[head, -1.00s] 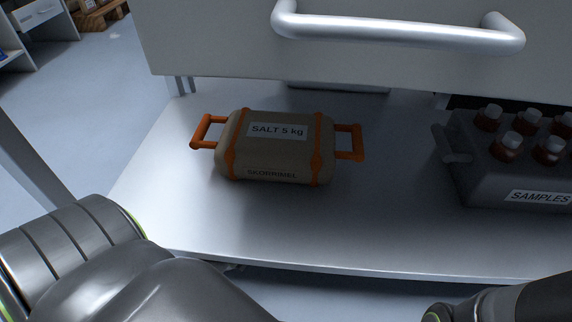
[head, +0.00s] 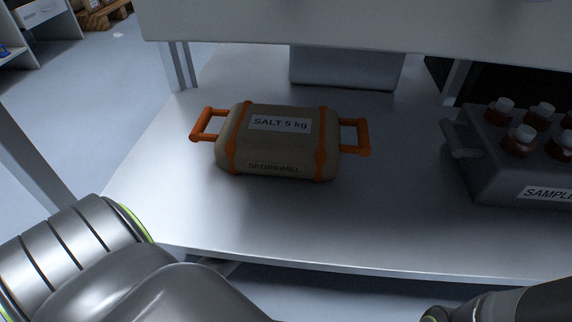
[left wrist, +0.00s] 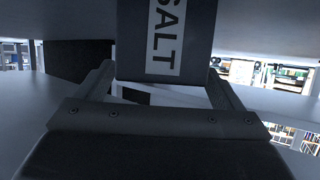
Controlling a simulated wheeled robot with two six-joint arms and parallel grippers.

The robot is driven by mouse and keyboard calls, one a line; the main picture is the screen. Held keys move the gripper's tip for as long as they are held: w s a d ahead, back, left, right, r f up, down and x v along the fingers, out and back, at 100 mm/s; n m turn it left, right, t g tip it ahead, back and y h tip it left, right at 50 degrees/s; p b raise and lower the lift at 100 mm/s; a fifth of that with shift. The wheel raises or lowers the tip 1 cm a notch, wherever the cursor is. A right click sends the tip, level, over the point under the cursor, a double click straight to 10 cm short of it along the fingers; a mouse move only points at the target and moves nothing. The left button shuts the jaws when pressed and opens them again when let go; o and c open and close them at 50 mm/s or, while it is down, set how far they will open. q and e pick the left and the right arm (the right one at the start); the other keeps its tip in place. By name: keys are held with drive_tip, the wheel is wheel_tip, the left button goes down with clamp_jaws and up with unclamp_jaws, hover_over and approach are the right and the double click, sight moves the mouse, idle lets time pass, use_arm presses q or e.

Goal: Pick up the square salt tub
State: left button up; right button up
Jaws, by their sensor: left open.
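In the left wrist view, a dark grey square-sided box (left wrist: 193,58) with a white SALT label, turned sideways, stands ahead at the top. My left gripper (left wrist: 160,72) is open, with one finger toward each side of this box; I cannot tell whether they touch it. In the head view, a plain grey box (head: 345,70) stands at the back of the shelf, its top hidden by the panel above. A rounded beige tub (head: 278,145) with orange straps and two orange handles, labelled SALT 5 kg, lies nearer. My right gripper is not in view.
A grey crate (head: 490,180) of capped brown bottles, labelled SAMPLES, stands at the right of the pale shelf (head: 390,225). A light panel (head: 330,28) overhangs the shelf's back. The shelf between tub and crate is clear.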

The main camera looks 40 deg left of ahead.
use_arm(q)
drive_tip(key=shift+b+x, duration=0.55)
drive_tip(key=shift+x, duration=1)
drive_tip(key=c, duration=1.3)
drive_tip(key=shift+o, duration=0.2)
drive_tip(key=shift+s, duration=0.1)
